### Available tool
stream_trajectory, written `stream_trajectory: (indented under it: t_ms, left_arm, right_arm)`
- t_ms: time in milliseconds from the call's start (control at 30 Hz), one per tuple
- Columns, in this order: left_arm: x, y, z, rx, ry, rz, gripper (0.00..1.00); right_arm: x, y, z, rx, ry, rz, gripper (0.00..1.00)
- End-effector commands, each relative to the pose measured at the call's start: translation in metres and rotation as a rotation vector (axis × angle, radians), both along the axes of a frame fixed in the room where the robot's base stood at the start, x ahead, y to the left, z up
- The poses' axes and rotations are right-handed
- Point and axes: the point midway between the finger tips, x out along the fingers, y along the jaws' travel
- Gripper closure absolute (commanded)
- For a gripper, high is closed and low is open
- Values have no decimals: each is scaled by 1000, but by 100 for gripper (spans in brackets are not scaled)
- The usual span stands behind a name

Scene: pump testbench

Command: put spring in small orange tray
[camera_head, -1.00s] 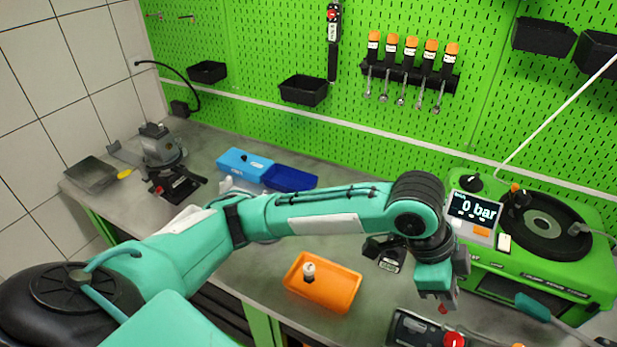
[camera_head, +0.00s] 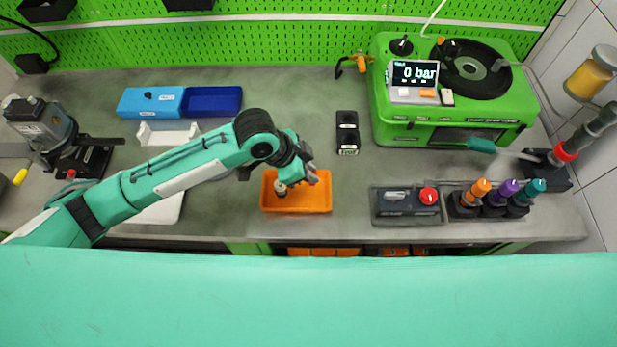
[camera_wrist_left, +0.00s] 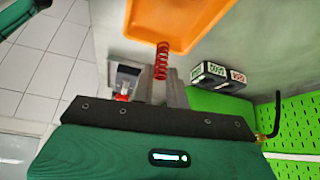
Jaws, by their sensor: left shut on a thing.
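The small orange tray (camera_head: 300,208) lies on the grey bench at the middle front. It also shows at the top of the left wrist view (camera_wrist_left: 190,28). My left gripper (camera_head: 311,176) is above the tray's right part in the head view. In the left wrist view my left gripper (camera_wrist_left: 163,88) is shut on a red coil spring (camera_wrist_left: 161,62), whose free end points toward the tray's edge. The spring is held, but its exact height over the tray is hard to tell. My right gripper is not in view.
A small pale and dark part (camera_head: 281,189) stands in the tray's left part. A black block (camera_head: 347,132) stands behind right. A black box with a red button (camera_head: 407,203) is to the right. The green pump bench (camera_head: 445,115) is at the back right.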

Motion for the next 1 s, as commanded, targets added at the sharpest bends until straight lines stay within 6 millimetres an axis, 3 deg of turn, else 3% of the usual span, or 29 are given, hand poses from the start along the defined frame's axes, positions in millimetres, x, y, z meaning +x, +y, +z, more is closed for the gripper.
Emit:
stream_trajectory:
  t_ms: [467, 833, 867, 900, 967, 1000]
  left_arm:
    - [0, 0, -54, 1, 2, 0, 100]
    - [0, 0, -60, 1, 0, 0, 100]
    - [0, 0, -60, 0, 0, 0, 83]
    - [0, 0, -60, 0, 0, 0, 75]
    - [0, 0, -60, 0, 0, 0, 64]
    - [0, 0, -59, 0, 0, 0, 63]
  right_arm:
    - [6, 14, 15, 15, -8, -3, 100]
    - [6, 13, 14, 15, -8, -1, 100]
    - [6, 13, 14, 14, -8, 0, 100]
    - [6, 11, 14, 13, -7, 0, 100]
    - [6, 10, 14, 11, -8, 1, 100]
    - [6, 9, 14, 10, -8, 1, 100]
